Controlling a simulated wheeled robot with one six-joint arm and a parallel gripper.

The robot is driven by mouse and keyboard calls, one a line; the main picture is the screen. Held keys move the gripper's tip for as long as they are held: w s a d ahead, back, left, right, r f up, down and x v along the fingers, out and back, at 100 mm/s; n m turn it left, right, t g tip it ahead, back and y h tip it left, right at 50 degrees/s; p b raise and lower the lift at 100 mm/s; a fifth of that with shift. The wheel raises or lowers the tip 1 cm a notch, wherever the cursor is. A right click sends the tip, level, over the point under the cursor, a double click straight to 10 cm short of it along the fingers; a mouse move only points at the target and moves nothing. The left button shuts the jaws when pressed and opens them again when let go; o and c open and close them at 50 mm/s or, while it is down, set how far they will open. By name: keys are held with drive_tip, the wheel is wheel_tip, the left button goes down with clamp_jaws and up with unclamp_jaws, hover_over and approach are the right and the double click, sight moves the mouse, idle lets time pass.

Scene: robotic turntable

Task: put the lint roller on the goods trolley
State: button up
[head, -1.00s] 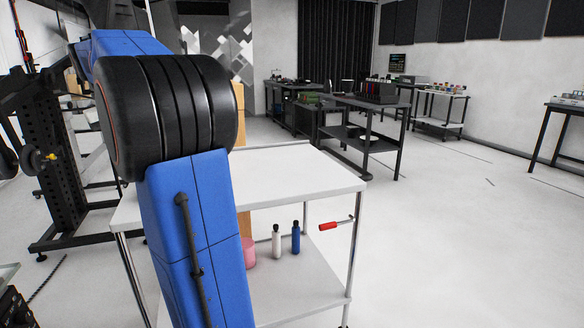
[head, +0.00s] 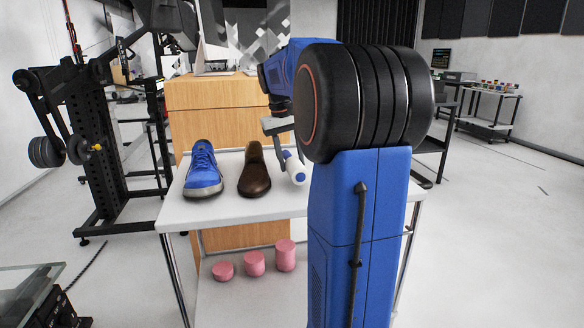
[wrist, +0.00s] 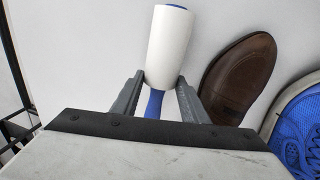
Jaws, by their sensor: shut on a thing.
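The lint roller has a white roll (head: 296,172) and a blue handle. In the wrist view its white roll (wrist: 168,48) points away from my gripper (wrist: 156,92), whose fingers are shut on the blue handle. In the head view my gripper is partly hidden by my arm. The goods trolley (head: 228,213) is a white two-shelf cart with metal legs. The roller is over the right part of its top shelf, right of a brown shoe. I cannot tell whether the roller touches the shelf.
A blue sneaker (head: 203,172) and the brown shoe (head: 254,172) stand on the top shelf; the brown shoe (wrist: 238,78) is close beside the roller. Several pink cylinders (head: 254,263) stand on the lower shelf. A wooden cabinet (head: 215,110) is behind. The shelf's front strip is clear.

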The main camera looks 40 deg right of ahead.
drive_tip(key=shift+f, duration=1.25)
drive_tip(key=shift+w+a, duration=0.1)
drive_tip(key=o, duration=1.1)
drive_tip(key=shift+f, duration=0.15)
wheel_tip(320, 180, up, 12)
drive_tip(key=w+a, duration=0.1)
drive_tip(key=a, duration=0.1)
drive_tip(key=s+a+f+n+t, duration=0.1)
drive_tip(key=s+a+f, duration=0.1)
drive_tip(key=a, duration=0.3)
drive_tip(key=s+a+f+n+t, duration=0.1)
drive_tip(key=s+a+f, duration=0.15)
drive_tip(key=a, duration=0.35)
drive_tip(key=s+a+f+n+t, duration=0.1)
drive_tip(key=s+a+f, duration=0.5)
drive_tip(key=f, duration=0.1)
drive_tip(key=s+a+f+n+t+y, duration=0.1)
drive_tip(key=s+a+f, duration=0.5)
drive_tip(key=f, duration=0.1)
drive_tip(key=s+a+f+n+t, duration=0.1)
drive_tip(key=s+a+f, duration=0.5)
drive_tip(key=shift+s+f+n+t+y, duration=0.1)
drive_tip(key=shift+f+n+t+y, duration=0.2)
drive_tip(key=shift+f+t+y, duration=0.1)
